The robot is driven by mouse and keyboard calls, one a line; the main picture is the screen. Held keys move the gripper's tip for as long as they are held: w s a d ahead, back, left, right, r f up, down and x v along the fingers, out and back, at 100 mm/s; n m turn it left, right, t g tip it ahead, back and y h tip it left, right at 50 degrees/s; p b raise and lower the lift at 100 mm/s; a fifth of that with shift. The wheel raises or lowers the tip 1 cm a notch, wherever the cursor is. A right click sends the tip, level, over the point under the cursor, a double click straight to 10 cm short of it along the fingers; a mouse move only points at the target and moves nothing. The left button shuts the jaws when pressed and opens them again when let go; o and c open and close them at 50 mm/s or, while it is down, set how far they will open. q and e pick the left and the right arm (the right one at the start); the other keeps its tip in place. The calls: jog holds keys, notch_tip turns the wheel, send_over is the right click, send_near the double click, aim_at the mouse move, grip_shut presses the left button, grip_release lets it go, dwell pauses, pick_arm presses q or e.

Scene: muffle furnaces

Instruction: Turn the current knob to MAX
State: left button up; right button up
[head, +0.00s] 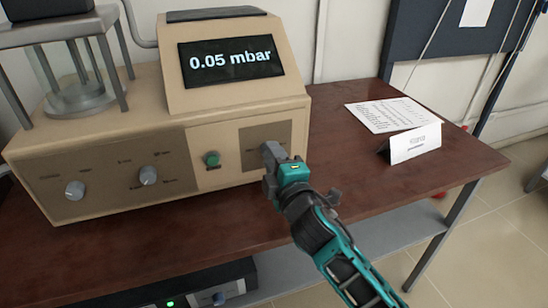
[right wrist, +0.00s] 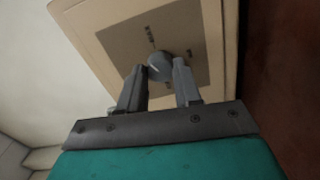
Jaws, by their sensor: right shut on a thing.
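The beige device (head: 110,150) stands on the table with several controls on its front. My right gripper (head: 269,160) is at the device's right front panel, covering the control there in the head view. In the right wrist view, a round grey knob (right wrist: 160,66) sits between the two fingertips of my right gripper (right wrist: 161,80), which is shut on it. The knob has a light pointer mark. My left gripper is not in view.
The display (head: 231,61) reads 0.05 mbar. Left of my gripper are a green button (head: 211,159) and two grey knobs (head: 75,189) (head: 148,175). A paper sheet (head: 392,114) and a folded white card (head: 414,143) lie on the table (head: 345,170) at right.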

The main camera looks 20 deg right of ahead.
jog(key=m+p, duration=0.1)
jog(key=m, duration=0.4)
dwell(0.6)
jog(key=o, duration=1)
jog(key=shift+o, duration=0.2)
jog(key=shift+s, duration=0.1)
jog(key=s, duration=1.2)
jog(key=shift+s+d+b, duration=0.25)
jog(key=shift+s+b, duration=0.05)
jog(key=shift+s, duration=0.05)
